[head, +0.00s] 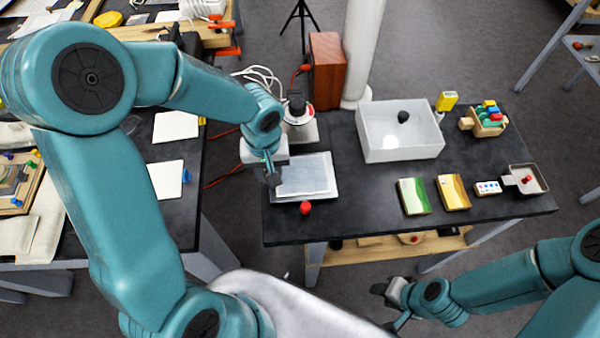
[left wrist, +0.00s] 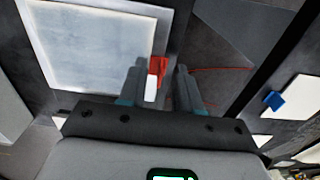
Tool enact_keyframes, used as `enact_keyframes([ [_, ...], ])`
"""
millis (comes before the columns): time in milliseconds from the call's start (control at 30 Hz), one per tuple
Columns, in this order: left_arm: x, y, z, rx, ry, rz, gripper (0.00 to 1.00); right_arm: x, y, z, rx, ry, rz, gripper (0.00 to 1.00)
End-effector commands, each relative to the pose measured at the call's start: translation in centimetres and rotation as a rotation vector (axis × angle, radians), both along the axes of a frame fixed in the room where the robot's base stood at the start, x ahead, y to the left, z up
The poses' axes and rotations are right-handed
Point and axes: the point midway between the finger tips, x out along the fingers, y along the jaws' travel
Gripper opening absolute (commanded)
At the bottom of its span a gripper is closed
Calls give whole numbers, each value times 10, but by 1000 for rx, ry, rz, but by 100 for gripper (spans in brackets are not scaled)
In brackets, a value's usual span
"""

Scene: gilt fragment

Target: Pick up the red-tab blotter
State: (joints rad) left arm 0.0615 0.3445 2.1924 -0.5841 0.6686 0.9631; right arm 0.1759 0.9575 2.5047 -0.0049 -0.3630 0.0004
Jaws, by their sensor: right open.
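The red-tab blotter appears as a pale sheet (head: 305,173) on a white tray (head: 318,199) at the near left of the dark table; the sheet also shows in the left wrist view (left wrist: 90,45). Its red tab (left wrist: 159,68) sticks out at the edge and lies between and beyond my left fingers. My left gripper (head: 271,178) is over the tray's left edge, with its fingers (left wrist: 165,90) apart; I cannot tell if they touch the tab. In the head view the tab is hidden. My right gripper (head: 391,308) is open and empty, low in front of the table.
A red knob (head: 305,208) is at the tray's near edge. A white basin (head: 400,145), green (head: 413,197) and yellow (head: 453,192) packs and a small metal tray (head: 537,171) stand to the right. A blue-tabbed card (head: 166,180) lies on the left table.

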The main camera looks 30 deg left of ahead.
Motion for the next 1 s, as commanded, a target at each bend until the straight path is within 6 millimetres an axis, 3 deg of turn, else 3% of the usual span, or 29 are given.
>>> enact_keyframes([
  [33,0,0,0,0,0,0,18,0,0,0,0,0,0,43],
  [100,0,0,0,0,0,0,0,0,0,0,0,0,0,43],
  [567,1,0,6,1,-3,1,0,0,0,0,0,0,0,43],
  [767,1,0,33,0,-7,1,0,0,0,2,0,0,0,43],
  [1000,2,0,98,0,-11,0,0,0,0,3,0,0,0,43],
])
